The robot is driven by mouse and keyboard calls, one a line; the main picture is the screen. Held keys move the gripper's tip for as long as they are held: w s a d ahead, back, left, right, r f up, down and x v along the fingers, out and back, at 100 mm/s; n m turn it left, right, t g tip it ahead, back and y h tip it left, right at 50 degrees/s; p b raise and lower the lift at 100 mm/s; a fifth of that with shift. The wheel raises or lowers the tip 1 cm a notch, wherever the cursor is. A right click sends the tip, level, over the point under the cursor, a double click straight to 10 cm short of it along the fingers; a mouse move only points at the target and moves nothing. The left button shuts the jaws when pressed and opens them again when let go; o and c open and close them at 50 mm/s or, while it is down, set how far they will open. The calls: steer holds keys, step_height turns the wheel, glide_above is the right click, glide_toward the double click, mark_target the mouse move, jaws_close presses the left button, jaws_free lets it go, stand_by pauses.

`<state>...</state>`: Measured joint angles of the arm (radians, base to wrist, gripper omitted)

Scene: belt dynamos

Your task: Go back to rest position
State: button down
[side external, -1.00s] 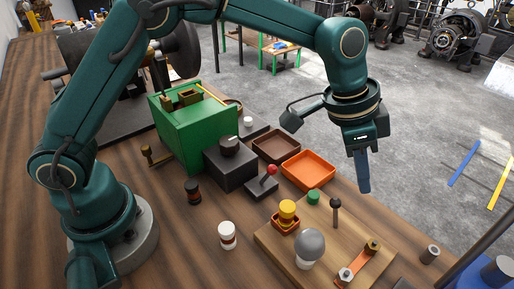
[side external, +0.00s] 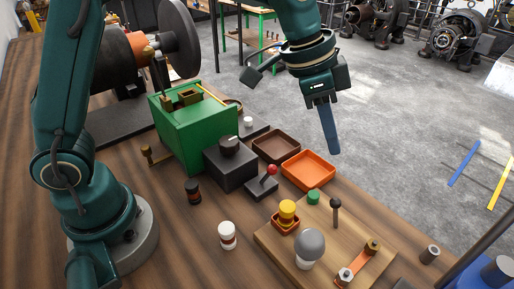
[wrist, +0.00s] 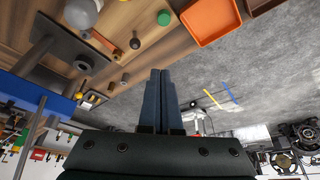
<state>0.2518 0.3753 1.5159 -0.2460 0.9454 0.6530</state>
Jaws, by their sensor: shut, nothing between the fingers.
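My gripper (side external: 331,148) is shut and empty, its blue fingers pressed together. In the side external view it hangs in the air at the right of the orange tray (side external: 308,171), tilted slightly, with its tips near the height of the tray in the picture. In the wrist view the fingers (wrist: 161,75) point up the middle of the picture, with the orange tray (wrist: 213,22) beyond them at the upper right. Nothing touches the fingertips.
A wooden board carries a grey bulb (side external: 309,245), a yellow button (side external: 288,208), a green button (side external: 313,197) and a copper strap (side external: 365,264). A red-knobbed lever (side external: 268,178), a brown tray (side external: 276,147) and a green box (side external: 190,132) stand behind. The space around my gripper is clear.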

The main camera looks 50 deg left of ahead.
steer(key=s+a+r+n+t, duration=0.2)
steer(key=s+a+r+t, duration=0.1)
steer(key=s+a+r, duration=0.35)
steer(key=s+a+f+n+y, duration=0.2)
steer(key=s+a+f+n, duration=0.3)
steer(key=s, duration=0.5)
steer(key=shift+s+a+n+y, duration=0.35)
steer(key=shift+a+n+y, duration=0.05)
steer(key=shift+a+n, duration=0.25)
steer(key=c, duration=1.2)
jaws_free()
steer(key=shift+s+a+f+n, duration=0.1)
steer(key=shift+s+f+n, duration=0.15)
steer(key=shift+f, duration=0.2)
steer(key=shift+o, duration=0.9)
steer(key=shift+n, duration=0.3)
steer(key=w+d+r+n+g+h, duration=0.1)
steer(key=w+d+r+n+h, duration=0.15)
steer(key=d+n, duration=0.2)
steer(key=n+g+h, duration=0.5)
steer(key=n+h, duration=0.2)
steer(key=n, duration=0.3)
glide_above(338, 208)
steer(key=a, duration=0.7)
step_height(338, 208, down, 7)
steer(key=shift+y, duration=0.25)
steer(key=x, duration=1.2)
steer(key=shift+w+a+f, duration=0.1)
steer(key=shift+w+f, duration=0.05)
steer(key=shift+w, duration=0.1)
